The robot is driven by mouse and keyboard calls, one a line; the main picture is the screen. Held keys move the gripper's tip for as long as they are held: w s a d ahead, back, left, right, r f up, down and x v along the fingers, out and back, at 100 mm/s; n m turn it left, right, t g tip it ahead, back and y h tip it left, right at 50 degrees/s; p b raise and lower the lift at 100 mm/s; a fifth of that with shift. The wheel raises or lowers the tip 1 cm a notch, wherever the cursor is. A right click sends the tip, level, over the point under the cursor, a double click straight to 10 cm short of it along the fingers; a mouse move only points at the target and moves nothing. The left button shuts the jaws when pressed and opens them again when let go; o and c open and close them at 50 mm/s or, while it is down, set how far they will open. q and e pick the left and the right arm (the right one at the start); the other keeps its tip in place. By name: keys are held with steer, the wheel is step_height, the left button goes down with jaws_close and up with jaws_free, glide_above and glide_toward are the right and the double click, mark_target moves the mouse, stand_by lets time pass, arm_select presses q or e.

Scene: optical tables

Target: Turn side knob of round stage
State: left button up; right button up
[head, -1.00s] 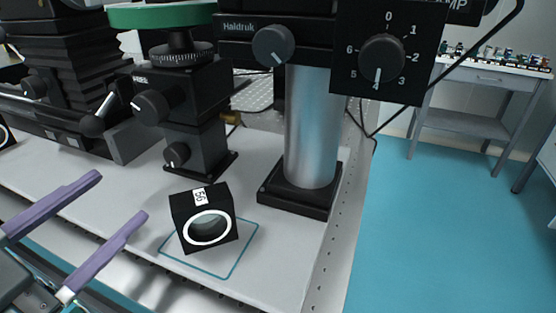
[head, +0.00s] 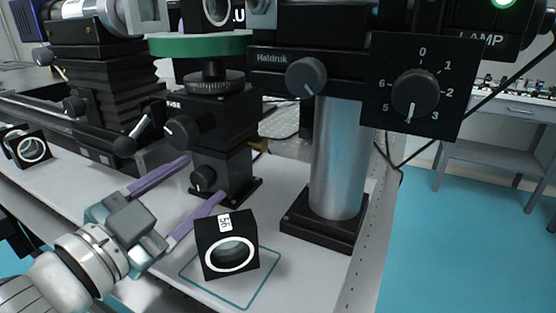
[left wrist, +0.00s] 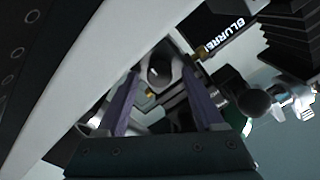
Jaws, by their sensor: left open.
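The round stage is a black block with a green disc (head: 200,45) on top and a ribbed ring (head: 214,84) below it. Two black knobs face my side of the stage: an upper knob (head: 183,131) and a lower knob (head: 203,178). My left gripper (head: 206,177) is open, its purple fingers reaching toward the stage base. The fingertips lie on either side of the lower knob in the picture; contact cannot be told. In the left wrist view, a dark round knob (left wrist: 160,73) shows beyond and between the finger tips. My right gripper is not in view.
A black cube marked 56 (head: 228,245) stands on an outlined square just right of my left gripper. A silver post (head: 338,160) on a black base stands farther right. A numbered lamp dial (head: 415,93) is at upper right. Another black cube (head: 28,148) is at far left.

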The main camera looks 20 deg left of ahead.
arm_select(q)
jaws_close()
stand_by(0.4)
steer(key=shift+r+p, duration=0.1)
steer(key=shift+p, duration=0.2)
steer(key=shift+n, duration=0.5)
jaws_free()
steer(key=shift+s, duration=0.1)
